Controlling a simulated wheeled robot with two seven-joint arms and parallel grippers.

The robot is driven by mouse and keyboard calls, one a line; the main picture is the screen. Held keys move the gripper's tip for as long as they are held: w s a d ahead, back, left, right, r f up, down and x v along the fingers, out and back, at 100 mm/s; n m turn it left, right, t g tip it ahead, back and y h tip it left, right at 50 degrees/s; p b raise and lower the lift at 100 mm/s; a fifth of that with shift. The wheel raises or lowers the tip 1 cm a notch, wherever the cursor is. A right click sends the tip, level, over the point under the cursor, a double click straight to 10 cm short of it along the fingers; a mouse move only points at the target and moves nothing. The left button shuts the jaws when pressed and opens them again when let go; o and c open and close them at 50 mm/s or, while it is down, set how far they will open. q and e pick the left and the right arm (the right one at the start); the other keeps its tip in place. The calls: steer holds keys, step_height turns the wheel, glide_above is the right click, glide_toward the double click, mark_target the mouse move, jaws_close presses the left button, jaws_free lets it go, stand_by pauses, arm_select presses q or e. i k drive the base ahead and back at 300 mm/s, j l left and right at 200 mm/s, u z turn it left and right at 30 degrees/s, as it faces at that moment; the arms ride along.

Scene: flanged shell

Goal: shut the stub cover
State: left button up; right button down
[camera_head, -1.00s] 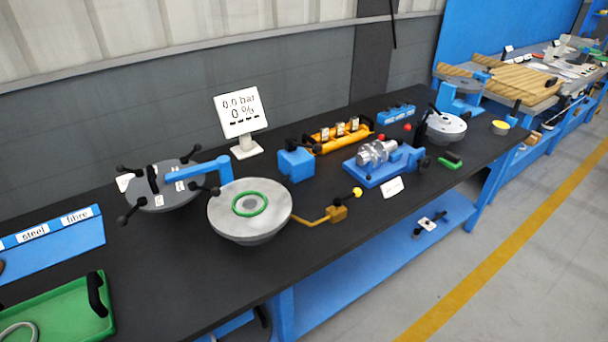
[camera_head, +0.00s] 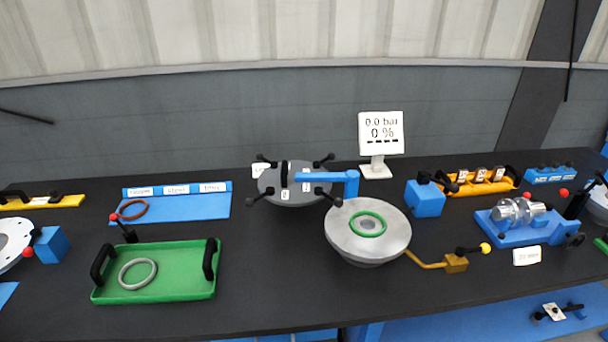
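The stub cover (camera_head: 273,183) is a dark grey disc with several black knobs around its rim and a black upright handle. It hangs on a blue swing arm (camera_head: 335,178) and is swung out to the left of the stub, apart from it. The stub (camera_head: 340,240) is a light grey round flange, open on top, with a green ring (camera_head: 383,217) lying around its centre hole. Neither of my grippers is in view.
A gauge sign (camera_head: 381,132) reading 0.0 bar and 0 % stands behind the stub. A brass lever with a yellow knob (camera_head: 485,248) sits to its right. A green tray (camera_head: 185,270) holding a grey ring is at left. A blue block (camera_head: 425,200) stands right of the arm.

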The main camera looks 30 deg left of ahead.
mark_target(294, 181)
steer(key=k+j, duration=0.1)
steer(key=j, duration=0.35)
steer(key=k+j, duration=0.1)
steer(key=j, duration=0.35)
steer(key=k+j, duration=0.1)
steer(key=j, duration=0.35)
